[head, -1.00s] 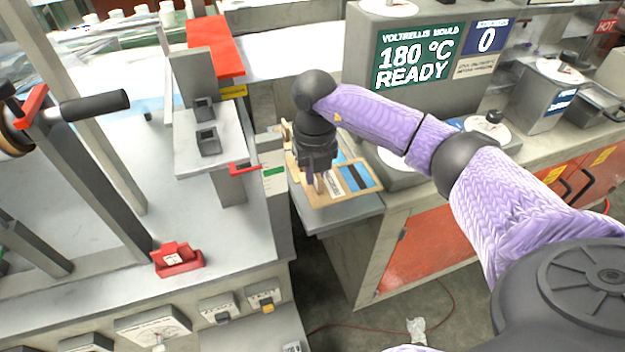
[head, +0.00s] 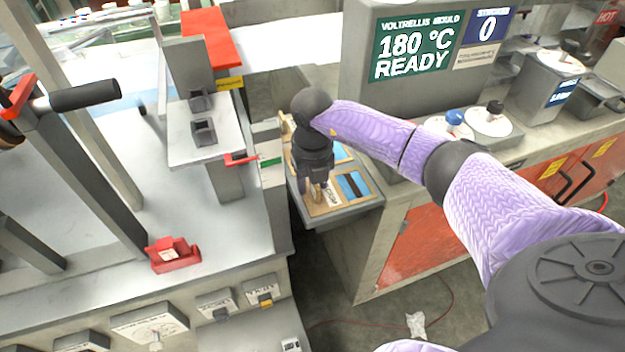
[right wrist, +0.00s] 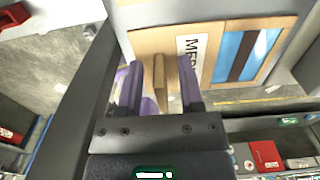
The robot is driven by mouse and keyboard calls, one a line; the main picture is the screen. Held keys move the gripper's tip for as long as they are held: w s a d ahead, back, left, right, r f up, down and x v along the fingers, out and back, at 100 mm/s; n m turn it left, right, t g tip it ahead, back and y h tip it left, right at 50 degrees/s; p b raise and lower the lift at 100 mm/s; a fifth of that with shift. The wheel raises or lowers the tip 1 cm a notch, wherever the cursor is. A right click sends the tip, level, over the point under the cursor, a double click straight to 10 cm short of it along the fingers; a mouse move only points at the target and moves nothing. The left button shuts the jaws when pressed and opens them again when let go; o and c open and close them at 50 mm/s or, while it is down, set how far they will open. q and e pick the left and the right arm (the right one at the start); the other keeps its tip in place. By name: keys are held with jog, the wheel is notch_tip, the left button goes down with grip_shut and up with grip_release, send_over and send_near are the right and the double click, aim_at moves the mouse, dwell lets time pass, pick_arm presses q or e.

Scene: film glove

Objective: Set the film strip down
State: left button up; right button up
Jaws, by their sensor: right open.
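A wooden board (head: 322,209) lies on a grey shelf at the centre, with a white label and blue panels. A dark strip (head: 353,185) lies across a blue panel; it also shows in the right wrist view (right wrist: 244,55). I cannot tell for sure that it is the film strip. My right gripper (head: 316,194) points down over the label end of the board. In the right wrist view its purple fingers (right wrist: 165,78) stand apart, with a tan upright piece (right wrist: 161,82) between them. Contact with that piece is unclear. My left gripper is out of view.
A grey bench with a red block (head: 173,255) and a metal stand (head: 205,145) is on the left. The mould unit (head: 415,45) reading 180 °C READY stands behind my right arm. Beyond the shelf's front edge (head: 345,220) is open floor.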

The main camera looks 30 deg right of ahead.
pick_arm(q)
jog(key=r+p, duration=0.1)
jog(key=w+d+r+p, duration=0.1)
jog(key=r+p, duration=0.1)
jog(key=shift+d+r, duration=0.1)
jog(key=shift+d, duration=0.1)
pick_arm(e)
notch_tip(320, 180, up, 12)
